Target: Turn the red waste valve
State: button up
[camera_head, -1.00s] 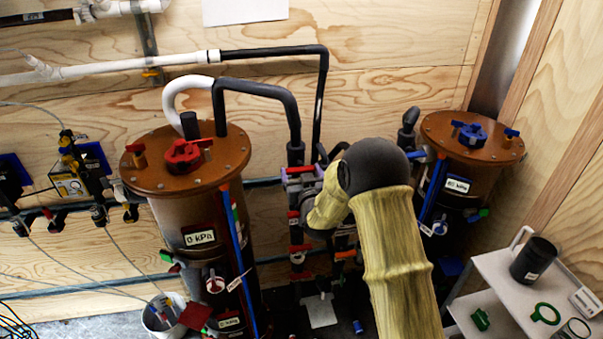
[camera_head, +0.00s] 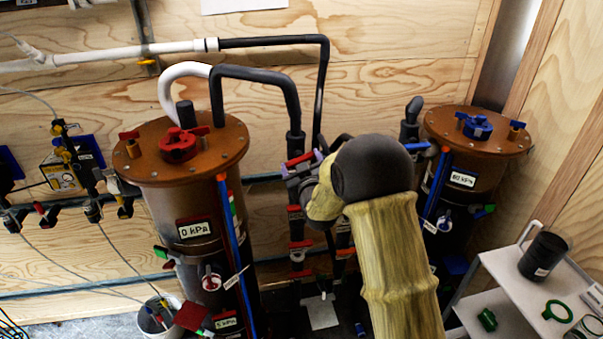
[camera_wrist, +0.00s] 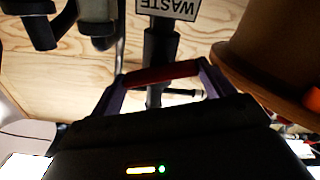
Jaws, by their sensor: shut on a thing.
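The red waste valve handle (camera_wrist: 160,75) is a flat red bar on a dark vertical pipe in the wrist view. A white label reading WASTE (camera_wrist: 172,8), upside down there, sits on the same pipe. My gripper (camera_wrist: 163,82) is shut on the handle, with one purple finger at each end of it. In the head view the red handle (camera_head: 299,158) shows between the two tanks, slightly tilted, with my gripper (camera_head: 302,172) at it. My arm's dark, rounded joint and yellow sleeve hide part of the piping behind.
A brown tank (camera_head: 180,150) with a red lid valve stands left, close to the gripper. A second brown tank (camera_head: 478,134) with a blue lid valve stands right. Other red-handled valves (camera_head: 300,244) sit below on the piping. A white cart (camera_head: 505,268) is at lower right.

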jog(key=shift+a+f+n+b, duration=0.1)
jog(key=shift+n+b, duration=3.2)
jog(key=shift+n, duration=0.15)
jog(key=shift+f+n+b, duration=0.1)
jog(key=shift+n+b, duration=3.2)
jog(key=shift+n, duration=0.15)
jog(key=o, duration=0.9)
jog(key=shift+o, duration=0.2)
jog(key=shift+s, duration=0.1)
